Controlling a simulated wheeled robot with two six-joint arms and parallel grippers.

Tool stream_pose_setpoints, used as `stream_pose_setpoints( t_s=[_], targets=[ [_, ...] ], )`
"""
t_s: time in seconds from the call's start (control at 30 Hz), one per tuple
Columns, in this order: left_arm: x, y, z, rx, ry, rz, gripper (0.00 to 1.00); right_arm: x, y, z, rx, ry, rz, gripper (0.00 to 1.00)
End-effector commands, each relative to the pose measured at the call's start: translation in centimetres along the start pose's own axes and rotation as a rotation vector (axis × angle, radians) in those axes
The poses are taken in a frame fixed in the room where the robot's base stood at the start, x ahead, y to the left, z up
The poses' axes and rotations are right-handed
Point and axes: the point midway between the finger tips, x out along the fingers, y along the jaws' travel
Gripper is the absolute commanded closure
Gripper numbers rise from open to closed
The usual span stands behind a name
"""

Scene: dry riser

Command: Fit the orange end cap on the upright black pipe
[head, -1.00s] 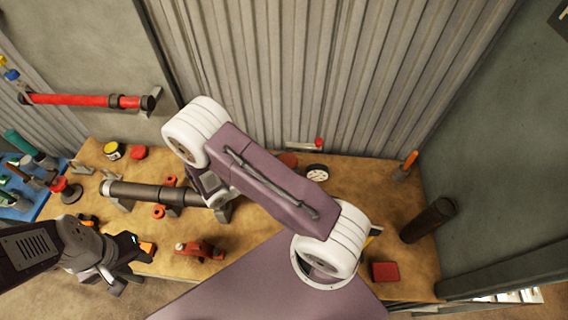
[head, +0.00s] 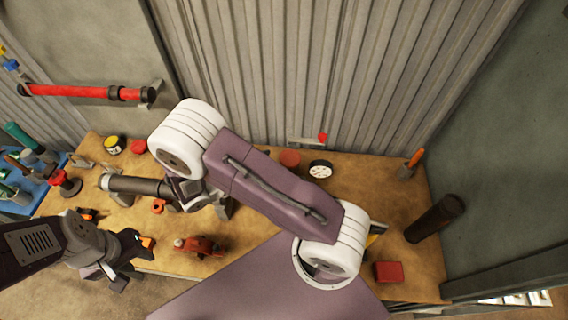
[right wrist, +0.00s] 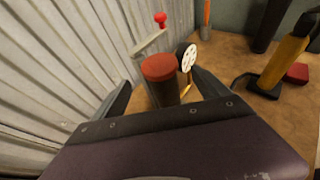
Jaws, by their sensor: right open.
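The upright black pipe (head: 435,218) stands at the right of the bench; its lower part shows in the right wrist view (right wrist: 267,22). An orange-red round piece (head: 289,158), which looks like the end cap, is near the back wall beside a white-faced gauge. In the right wrist view it is a short cylinder with a flat top (right wrist: 160,68). My right gripper (right wrist: 161,82) is open, with that cylinder between its fingers in the picture; I see no contact. In the head view my right arm hides its fingertips. My left gripper (head: 132,262) is open and empty at the bench's front left.
The gauge (head: 320,169) stands close right of the orange-red piece. A horizontal dark pipe (head: 138,185) lies on supports at left. A red valve (head: 200,246) and a red block (head: 388,271) lie near the front. A yellow-and-black object (right wrist: 285,62) stands farther right. The corrugated wall is close behind.

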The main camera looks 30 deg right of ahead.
Motion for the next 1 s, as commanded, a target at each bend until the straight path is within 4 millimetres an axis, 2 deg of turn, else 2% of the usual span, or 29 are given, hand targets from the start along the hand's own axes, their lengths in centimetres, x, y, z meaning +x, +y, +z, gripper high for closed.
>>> stream_pose_setpoints(
  t_s=[0.1, 0.27, 1.0],
  targets=[
    [0.9, 0.0, 0.1, 0.000, 0.000, 0.000, 0.64, -2.0, 0.1, -0.3, 0.001, 0.001, 0.003, 0.14],
    [1.0, 0.0, 0.1, 0.000, 0.000, 0.000, 0.64, -3.3, 0.0, 0.0, -0.001, 0.000, -0.001, 0.14],
    [0.9, 0.0, 0.1, 0.000, 0.000, 0.000, 0.64, -3.1, -0.2, 0.0, 0.009, 0.013, -0.013, 0.14]
  ],
)
